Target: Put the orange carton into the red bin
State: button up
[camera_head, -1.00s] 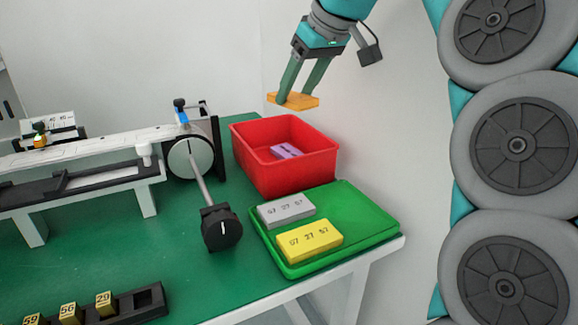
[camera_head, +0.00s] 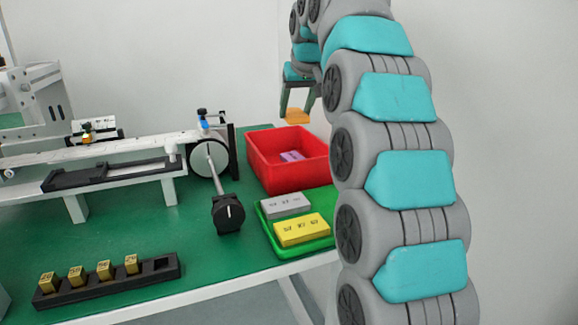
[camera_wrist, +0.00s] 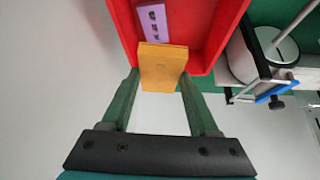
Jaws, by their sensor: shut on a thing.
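The orange carton (camera_head: 296,116) is held between the two fingers of my gripper (camera_head: 296,110). In the wrist view the carton (camera_wrist: 162,66) sits between the fingertips of my gripper (camera_wrist: 160,78), and its far end overlaps the near edge of the bin in the picture. The red bin (camera_head: 283,178) stands on the green table below and behind the carton; it also shows in the wrist view (camera_wrist: 202,50). A purple carton (camera_head: 291,156) lies inside the bin. The carton appears above the bin's rim, near its back side.
A green tray (camera_head: 293,250) in front of the bin holds a grey carton (camera_head: 284,204) and a yellow carton (camera_head: 301,229). A coder machine with a black knob (camera_head: 228,213) stands left of the bin. A black rack (camera_head: 105,284) with several brass blocks lies at front left.

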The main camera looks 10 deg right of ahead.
aim_at(300, 118)
jog(key=shift+s+f, duration=0.1)
jog(key=shift+f, duration=0.6)
notch_tip(300, 118, down, 4)
jog(key=shift+f+b, duration=0.2)
jog(key=shift+b, duration=1.05)
jog(key=o, duration=1.5)
jog(key=v, duration=0.7)
jog(key=shift+s+r, duration=0.15)
jog(key=shift+r, duration=0.2)
